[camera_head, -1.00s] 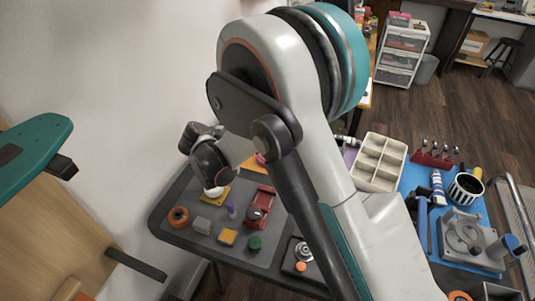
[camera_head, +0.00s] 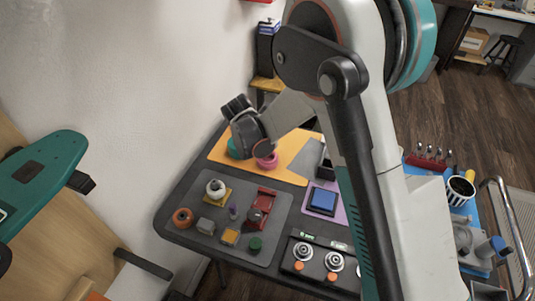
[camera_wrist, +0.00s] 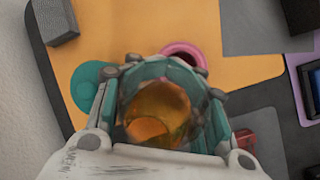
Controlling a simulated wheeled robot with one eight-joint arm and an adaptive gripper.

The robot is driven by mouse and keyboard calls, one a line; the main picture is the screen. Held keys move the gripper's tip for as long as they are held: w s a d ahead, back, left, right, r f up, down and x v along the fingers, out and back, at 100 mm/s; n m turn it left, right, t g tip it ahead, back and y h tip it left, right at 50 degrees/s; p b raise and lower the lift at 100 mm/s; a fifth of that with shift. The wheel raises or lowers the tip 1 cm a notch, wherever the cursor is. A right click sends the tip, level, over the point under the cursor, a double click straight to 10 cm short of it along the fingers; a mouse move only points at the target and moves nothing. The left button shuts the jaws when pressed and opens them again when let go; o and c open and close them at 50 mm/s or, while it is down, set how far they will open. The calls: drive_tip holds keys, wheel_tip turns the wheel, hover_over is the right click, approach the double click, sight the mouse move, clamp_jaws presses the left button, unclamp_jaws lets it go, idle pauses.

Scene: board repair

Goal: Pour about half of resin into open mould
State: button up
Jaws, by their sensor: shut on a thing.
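My gripper (camera_wrist: 163,82) is shut on a clear cup (camera_wrist: 150,88) with amber resin (camera_wrist: 160,108) in it, in the wrist view. The resin surface looks uneven, and I cannot tell how far the cup is tilted. Beyond the cup's upper right is a pink round mould (camera_wrist: 185,48) with a dark hollow, partly covered by the cup. A teal round piece (camera_wrist: 88,88) lies to the left, partly behind a finger. In the head view my wrist hides the cup; the pink mould (camera_head: 267,161) and teal piece (camera_head: 233,149) show beside it.
Both round pieces are on a yellow-orange mat (camera_head: 298,168). A grey block (camera_wrist: 55,18) lies at its corner. The grey mat (camera_head: 185,240) in front holds several small items. A blue square piece (camera_head: 322,201) and a dark panel with dials (camera_head: 310,277) are to the right. The wall (camera_head: 90,70) is close at left.

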drive_tip(key=shift+s+a+f+g+y+p, duration=0.1)
drive_tip(key=shift+a+f+g+y+p, duration=0.1)
drive_tip(key=shift+g+y+p, duration=0.55)
idle(0.5)
drive_tip(key=shift+a+f+y, duration=0.1)
drive_tip(key=shift+f+y, duration=0.25)
drive_tip(key=shift+y, duration=0.3)
drive_tip(key=shift+s+a+f, duration=0.1)
drive_tip(key=shift+a+f, duration=0.15)
drive_tip(key=shift+a, duration=0.05)
idle(1.2)
drive_tip(key=shift+s+a+r+m+g+y, duration=0.1)
drive_tip(key=shift+s+a+m+g+y, duration=0.15)
drive_tip(key=shift+y, duration=0.25)
drive_tip(key=shift+a, duration=0.3)
idle(0.4)
drive_tip(key=shift+s+a+r+y, duration=0.1)
drive_tip(key=shift+s+a+y, duration=0.1)
drive_tip(key=shift+y, duration=0.2)
idle(0.8)
